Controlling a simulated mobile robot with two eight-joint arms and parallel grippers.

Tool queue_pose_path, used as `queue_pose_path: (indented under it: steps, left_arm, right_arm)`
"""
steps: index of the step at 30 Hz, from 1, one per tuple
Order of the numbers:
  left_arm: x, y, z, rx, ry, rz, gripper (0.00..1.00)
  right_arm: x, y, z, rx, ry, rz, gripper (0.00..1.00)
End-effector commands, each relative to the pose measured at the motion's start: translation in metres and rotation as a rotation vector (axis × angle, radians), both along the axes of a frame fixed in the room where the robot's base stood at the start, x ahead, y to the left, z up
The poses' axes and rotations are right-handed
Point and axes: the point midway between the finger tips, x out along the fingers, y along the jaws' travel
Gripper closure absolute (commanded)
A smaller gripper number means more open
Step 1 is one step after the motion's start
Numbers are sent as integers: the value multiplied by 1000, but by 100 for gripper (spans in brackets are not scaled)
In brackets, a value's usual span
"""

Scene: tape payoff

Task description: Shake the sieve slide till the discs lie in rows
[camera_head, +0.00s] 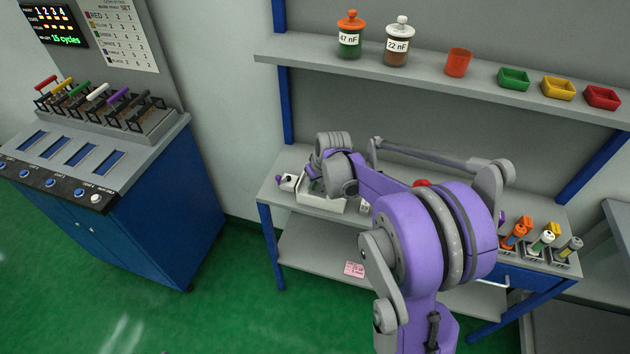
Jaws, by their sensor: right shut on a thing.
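A white tray-like frame (338,209), which looks like the sieve slide, lies on the left part of the grey bench. A little green shows inside it. My purple and grey right arm reaches over the bench, and its gripper (313,176) points down at the frame's left and back part. The gripper is shut on it, though my wrist hides most of the fingertips and the grip. Any discs are hidden or too small to tell. My left gripper is not in view.
The bench (272,191) also carries a small white block with a purple knob (287,181) on the left and holders with coloured-capped tools (541,241) on the right. Jars (397,45) and small bins (558,88) stand on the shelf above. A blue lever cabinet (160,215) stands left, across green floor.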

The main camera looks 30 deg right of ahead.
Motion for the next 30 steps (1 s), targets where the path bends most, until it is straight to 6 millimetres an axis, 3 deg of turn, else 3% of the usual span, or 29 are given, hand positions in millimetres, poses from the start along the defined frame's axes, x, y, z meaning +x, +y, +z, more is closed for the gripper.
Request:
queue_pose_path:
  steps: [9,16,24,25,30]
  left_arm:
    - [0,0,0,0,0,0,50]
    - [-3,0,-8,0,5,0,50]
    - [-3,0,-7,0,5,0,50]
    - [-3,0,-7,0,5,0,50]
    - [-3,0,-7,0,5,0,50]
  right_arm:
    - [0,0,0,0,-1,0,100]
    - [-19,-17,-1,-2,1,-4,100]
    - [-21,-19,0,-3,2,-1,100]
    - [-22,-19,0,-3,2,-1,70]
    - [-21,-18,0,-2,1,-1,43]
